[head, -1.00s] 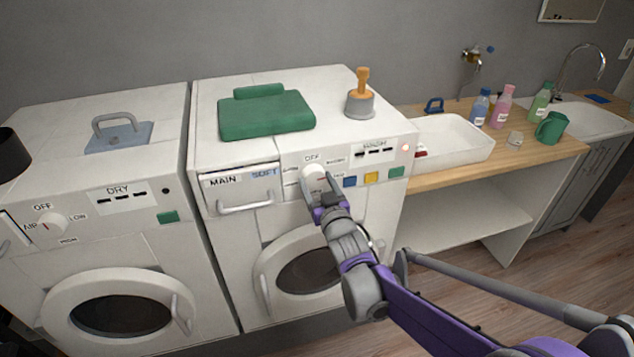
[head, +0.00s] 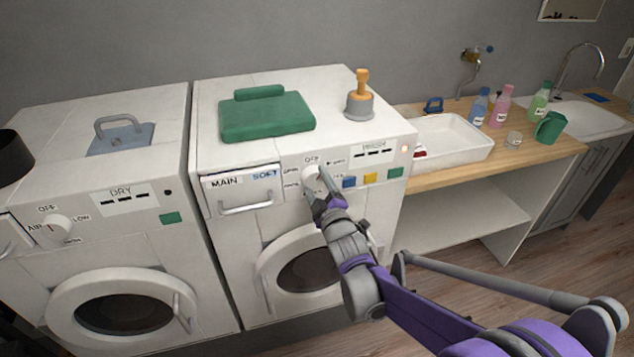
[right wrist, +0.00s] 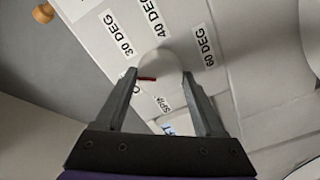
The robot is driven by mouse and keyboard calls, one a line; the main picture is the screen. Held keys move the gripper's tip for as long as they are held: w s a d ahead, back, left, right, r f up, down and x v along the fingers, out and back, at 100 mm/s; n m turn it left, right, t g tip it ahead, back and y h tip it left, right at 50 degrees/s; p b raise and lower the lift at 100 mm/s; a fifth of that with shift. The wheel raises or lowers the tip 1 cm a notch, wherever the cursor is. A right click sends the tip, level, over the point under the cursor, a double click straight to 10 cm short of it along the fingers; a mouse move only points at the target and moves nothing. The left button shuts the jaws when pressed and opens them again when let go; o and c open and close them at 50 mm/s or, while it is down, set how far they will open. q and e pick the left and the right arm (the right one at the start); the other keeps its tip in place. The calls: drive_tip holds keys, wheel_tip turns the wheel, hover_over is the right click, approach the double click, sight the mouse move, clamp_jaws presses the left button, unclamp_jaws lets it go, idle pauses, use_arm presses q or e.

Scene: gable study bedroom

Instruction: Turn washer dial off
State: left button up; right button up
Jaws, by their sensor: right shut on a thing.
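The white washer (head: 300,220) stands right of the dryer, with an OFF label above its round white dial (head: 311,174). My right gripper (head: 318,190) is at this dial, its fingers shut on the dial's sides and partly hiding it in the head view. In the right wrist view the dial (right wrist: 160,68) sits between the two fingertips (right wrist: 160,80). A red mark on it points left in that picture, toward the left finger. Labels 30 DEG, 40 DEG, 60 DEG and SPIN show around it; a partly hidden label lies by the left finger. My left gripper is not clearly seen.
The dryer (head: 100,240) at left has its own dial (head: 55,228). The washer has a drawer (head: 243,192), colored buttons and a small lit lamp (head: 404,149).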

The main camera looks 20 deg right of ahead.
drive_tip(key=n+p, duration=0.1)
drive_tip(key=n, duration=0.5)
drive_tip(key=shift+n, duration=0.4)
idle(0.3)
drive_tip(key=o, duration=1.4)
drive_tip(key=shift+c, duration=0.2)
drive_tip(key=shift+s, duration=0.1)
drive_tip(key=s, duration=1)
drive_tip(key=shift+s+d, duration=0.2)
drive_tip(key=shift+s, duration=0.1)
